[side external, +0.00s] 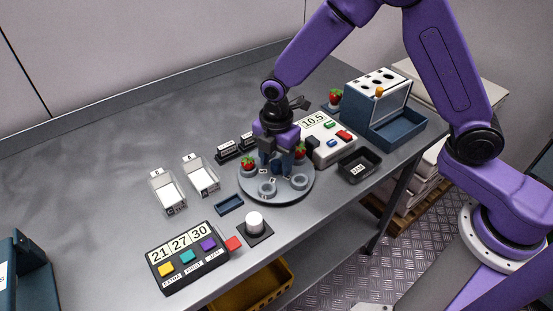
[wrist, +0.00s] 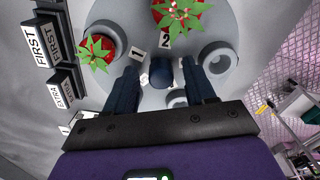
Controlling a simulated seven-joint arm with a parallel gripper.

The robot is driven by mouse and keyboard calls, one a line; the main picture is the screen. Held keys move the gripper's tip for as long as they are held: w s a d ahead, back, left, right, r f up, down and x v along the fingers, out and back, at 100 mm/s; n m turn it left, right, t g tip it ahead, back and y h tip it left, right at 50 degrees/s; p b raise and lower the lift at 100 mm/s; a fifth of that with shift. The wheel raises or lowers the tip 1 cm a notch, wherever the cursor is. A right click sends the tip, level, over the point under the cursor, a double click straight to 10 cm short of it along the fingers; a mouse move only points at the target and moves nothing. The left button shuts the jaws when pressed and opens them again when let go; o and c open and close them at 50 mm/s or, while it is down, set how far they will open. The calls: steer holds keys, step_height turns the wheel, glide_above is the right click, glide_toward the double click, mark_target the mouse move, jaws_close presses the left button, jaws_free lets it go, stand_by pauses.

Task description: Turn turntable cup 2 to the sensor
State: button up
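The round grey turntable (side external: 282,198) stands on the metal table. It carries cups around a dark blue centre knob (wrist: 162,72). In the wrist view, a strawberry (wrist: 97,52) sits in the cup by label 1. Another strawberry (wrist: 180,14) is by label 2 (wrist: 165,41), at the top edge. An empty cup (wrist: 218,58) is at right, and another is partly hidden behind the fingers. My gripper (side external: 277,167) is over the turntable's middle. Its fingers are open on either side of the knob, with visible gaps. I cannot tell for certain which part is the sensor.
A white box reading 10.5 (side external: 312,124), with a dark block (side external: 311,143) at its near side, stands beside the turntable. A black tray (side external: 359,166) is to the right. A button panel (side external: 187,257) and a white round button (side external: 254,221) are in front.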

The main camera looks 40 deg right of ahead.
mark_target(277, 162)
step_height(277, 162, up, 17)
steer(key=shift+r, duration=0.2)
stand_by(0.7)
